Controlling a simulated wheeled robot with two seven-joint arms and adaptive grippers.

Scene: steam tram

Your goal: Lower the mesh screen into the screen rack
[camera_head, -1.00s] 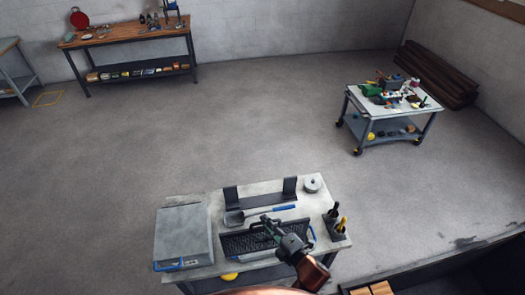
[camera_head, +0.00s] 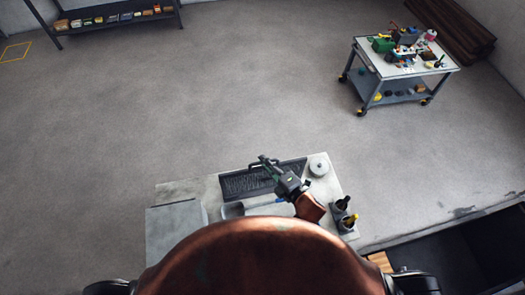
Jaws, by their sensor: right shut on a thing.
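The mesh screen (camera_head: 242,184) is a dark, long panel near the far edge of the workbench. My right gripper (camera_head: 268,164) is shut on it at its far side, right of the middle. The screen lies across the place of the dark screen rack. The rack is mostly hidden behind the screen and gripper, and I cannot tell its parts from the screen's frame. I cannot tell whether the screen is seated in it or just above it. My left gripper is not in view.
On the bench (camera_head: 178,188) are a scoop (camera_head: 233,210), a round lidded pot (camera_head: 319,166), a dark holder with bottles (camera_head: 343,217) and a grey box (camera_head: 176,222). A loaded cart (camera_head: 350,52) stands at the upper right. The floor beyond the bench is clear.

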